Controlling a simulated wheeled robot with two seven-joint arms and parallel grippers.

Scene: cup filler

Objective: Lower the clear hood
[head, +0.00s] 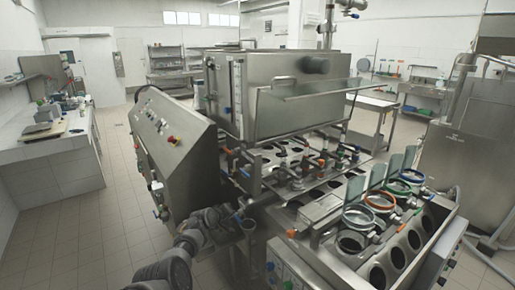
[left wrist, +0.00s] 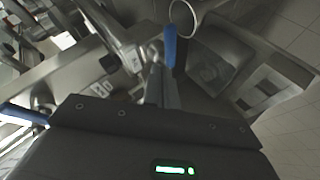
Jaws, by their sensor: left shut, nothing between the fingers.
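The clear hood (head: 325,88) shows in the head view as a see-through panel with a thin edge. It stands out roughly level from the front of the steel housing (head: 222,95), above the machine's deck. My left gripper (head: 240,211) is low at the machine's near left side, below and well apart from the hood. In the left wrist view the left gripper's fingers (left wrist: 158,82) are together with nothing between them. A blue-ended part (left wrist: 170,46) shows just beyond them; I cannot tell whether they touch it. The hood is not clear in the wrist view. My right gripper is out of view.
A tilted control panel (head: 172,135) stands left of the housing, close to my left arm. Several cup holes and orange-ended fittings cover the deck (head: 318,185). Coloured rings (head: 380,200) sit at the right front. The tiled floor (head: 110,215) at left is clear.

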